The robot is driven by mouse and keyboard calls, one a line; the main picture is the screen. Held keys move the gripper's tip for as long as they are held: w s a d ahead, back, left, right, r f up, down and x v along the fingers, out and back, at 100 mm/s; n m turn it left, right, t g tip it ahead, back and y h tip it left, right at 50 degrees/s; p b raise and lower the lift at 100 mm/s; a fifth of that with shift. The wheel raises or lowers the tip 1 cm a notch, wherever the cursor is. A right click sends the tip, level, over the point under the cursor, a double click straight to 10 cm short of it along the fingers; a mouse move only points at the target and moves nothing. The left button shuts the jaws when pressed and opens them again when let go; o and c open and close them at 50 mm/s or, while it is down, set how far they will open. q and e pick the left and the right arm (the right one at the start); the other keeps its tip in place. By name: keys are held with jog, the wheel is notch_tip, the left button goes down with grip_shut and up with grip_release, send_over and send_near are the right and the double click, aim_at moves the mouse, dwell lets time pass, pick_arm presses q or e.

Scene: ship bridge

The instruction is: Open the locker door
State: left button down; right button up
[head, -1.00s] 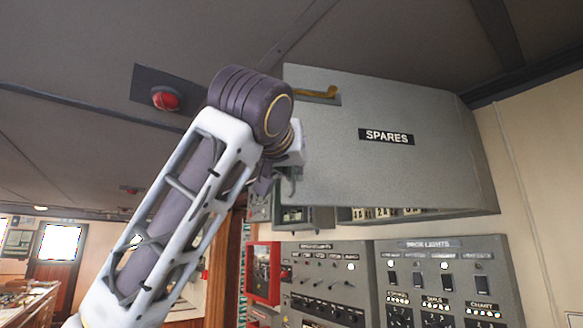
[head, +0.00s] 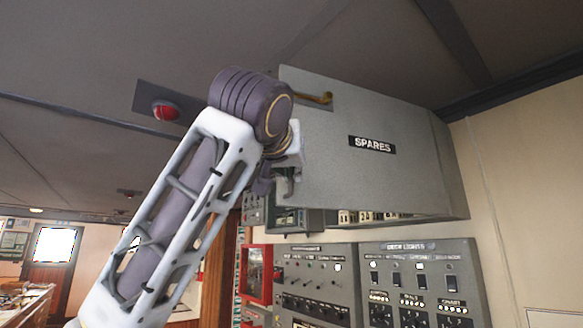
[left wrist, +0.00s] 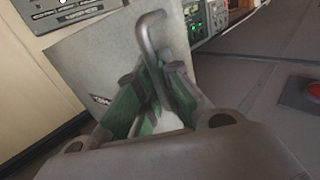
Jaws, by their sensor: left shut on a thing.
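The grey locker, its door (head: 350,115) marked SPARES, is mounted high on the wall right of centre in the head view. A brass lever (head: 318,97) shows at the door's upper left. My left gripper (head: 285,175) is at the door's left edge, partly hidden by its own wrist. In the left wrist view, my left gripper (left wrist: 160,85) is shut on a grey curved handle (left wrist: 150,32), with the grey door (left wrist: 95,55) behind it. I cannot tell how far the door stands from its frame. My right gripper is not in view.
Switch panels (head: 420,275) and a red-framed box (head: 256,275) are on the wall below the locker. A red lamp (head: 166,111) is on the ceiling to the left. Bare wall (head: 525,190) lies to the right.

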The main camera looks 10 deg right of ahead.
pick_arm(q)
jog(key=c, duration=1.6)
grip_release()
jog(key=shift+a, duration=0.1)
jog(key=shift+o, duration=0.2)
jog(key=v, duration=1.2)
